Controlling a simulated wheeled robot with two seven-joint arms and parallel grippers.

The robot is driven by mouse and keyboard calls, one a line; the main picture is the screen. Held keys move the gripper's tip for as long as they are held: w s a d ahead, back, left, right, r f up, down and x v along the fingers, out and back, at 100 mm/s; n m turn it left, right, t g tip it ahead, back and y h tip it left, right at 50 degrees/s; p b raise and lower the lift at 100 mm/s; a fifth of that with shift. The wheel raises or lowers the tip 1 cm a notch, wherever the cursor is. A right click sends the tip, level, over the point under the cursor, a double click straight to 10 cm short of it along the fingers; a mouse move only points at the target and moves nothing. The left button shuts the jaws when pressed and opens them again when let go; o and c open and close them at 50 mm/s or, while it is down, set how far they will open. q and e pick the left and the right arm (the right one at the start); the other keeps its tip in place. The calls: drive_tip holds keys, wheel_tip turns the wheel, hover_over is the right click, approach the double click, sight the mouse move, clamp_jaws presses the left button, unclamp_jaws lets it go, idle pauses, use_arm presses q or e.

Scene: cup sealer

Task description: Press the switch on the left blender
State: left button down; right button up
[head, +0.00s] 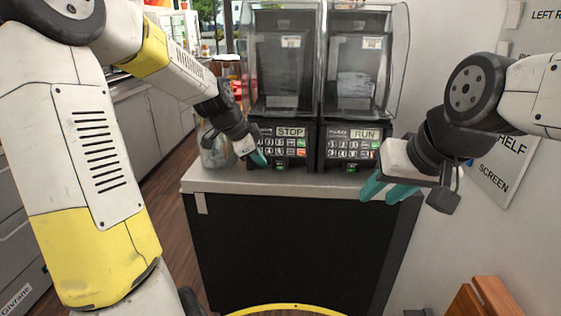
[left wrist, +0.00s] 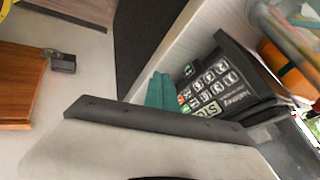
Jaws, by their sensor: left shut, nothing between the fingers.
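The left blender (head: 284,65) stands on the counter, with a black keypad panel (head: 268,141) labelled STOP. A small green-lit part (head: 280,167), which looks like a switch, sits below the keypad. My left gripper (head: 259,158) is shut and empty at the lower left of this panel, and its teal tips hide a bit of it. In the left wrist view the tips (left wrist: 160,90) are beside the keypad (left wrist: 212,88), close to the green part (left wrist: 188,70); I cannot tell whether they touch. My right gripper (head: 385,190) is open and empty in front of the counter's right end.
The right blender (head: 358,65), labelled RUN, stands close beside the left one. A jar-like container (head: 217,148) is left of the left blender. The counter's front edge (head: 300,188) is bare. A wooden stool (head: 480,298) is at the lower right.

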sight(280, 165)
use_arm(q)
drive_tip(key=w, duration=0.1)
drive_tip(key=w+m, duration=0.1)
drive_tip(key=w+h, duration=0.1)
drive_tip(key=shift+w+a+f+m, duration=0.3)
drive_tip(key=shift+w+a+f, duration=0.05)
drive_tip(key=shift+w, duration=0.05)
drive_tip(key=x, duration=1)
drive_tip(key=shift+w+d+f, duration=0.1)
drive_tip(key=shift+w, duration=0.3)
drive_tip(key=shift+w+r, duration=0.2)
drive_tip(key=shift+w, duration=0.4)
drive_tip(key=shift+w+r, duration=0.15)
drive_tip(key=shift+w, duration=1.05)
drive_tip(key=shift+r, duration=0.1)
